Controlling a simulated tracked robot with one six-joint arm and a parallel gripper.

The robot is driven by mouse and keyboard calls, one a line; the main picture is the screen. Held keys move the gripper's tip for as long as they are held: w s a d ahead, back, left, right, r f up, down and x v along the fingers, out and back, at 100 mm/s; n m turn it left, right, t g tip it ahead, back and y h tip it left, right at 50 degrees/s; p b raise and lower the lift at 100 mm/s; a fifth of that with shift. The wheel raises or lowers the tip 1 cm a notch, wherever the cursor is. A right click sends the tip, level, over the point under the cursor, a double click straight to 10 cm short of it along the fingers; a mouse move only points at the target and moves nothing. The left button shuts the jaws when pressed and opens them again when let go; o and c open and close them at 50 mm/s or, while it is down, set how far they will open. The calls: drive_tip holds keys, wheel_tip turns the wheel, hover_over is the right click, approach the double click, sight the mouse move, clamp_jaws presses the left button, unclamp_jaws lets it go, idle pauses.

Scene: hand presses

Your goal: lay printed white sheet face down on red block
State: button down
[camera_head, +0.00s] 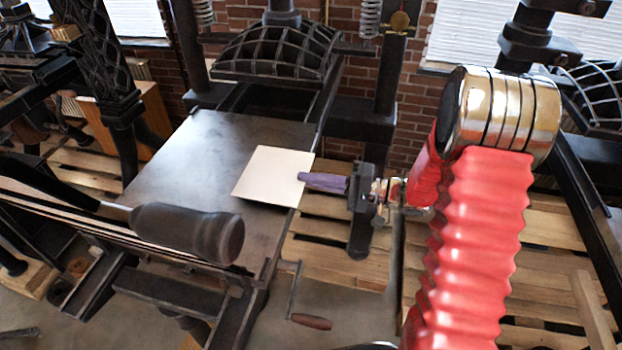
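The sheet (273,176) is a plain cream-white square over the right edge of the dark press bed. Its upward side shows no print; its underside is hidden. My gripper (304,178), with purple-grey fingers, comes from the right and appears shut on the sheet's right edge. The sheet looks nearly level, but I cannot tell whether it touches the bed or hovers just above it. No red block can be made out; the area under the sheet is hidden. The large red ribbed sleeve on the right is my own arm.
The flat press bed (190,160) is bare left of the sheet. A long lever with a dark grip (190,232) crosses in front of it. The press's ribbed iron head (275,52) stands behind. A wooden-handled crank (311,321) hangs at the front; pallets (335,235) lie below right.

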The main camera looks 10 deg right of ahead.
drive_tip(key=c, duration=1.9)
unclamp_jaws()
drive_tip(key=shift+c, duration=0.2)
drive_tip(key=shift+o, duration=0.6)
drive_tip(key=shift+d, duration=0.1)
drive_tip(key=shift+v, duration=2.95)
